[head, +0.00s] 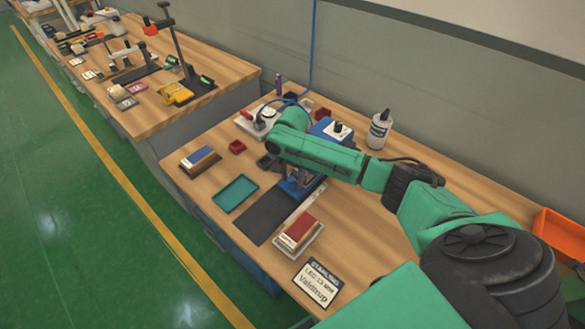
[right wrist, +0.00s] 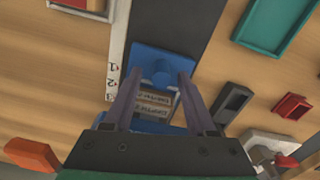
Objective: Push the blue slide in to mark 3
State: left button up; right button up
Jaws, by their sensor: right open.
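In the head view the blue slide (head: 290,188) shows below my right forearm, which mostly hides the gripper (head: 295,173). My left gripper is not in view.
A teal tray (head: 235,194), a small red box (head: 237,147) and a blue-topped block (head: 200,160) sit left of the strip. A red-topped block (head: 299,230) and a sign (head: 316,283) are near the front edge. A bottle (head: 379,130) stands behind my arm.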

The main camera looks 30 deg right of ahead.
notch_tip(320, 180, up, 14)
jog(key=b, duration=0.1)
jog(key=shift+d, duration=0.15)
jog(key=shift+f, duration=0.15)
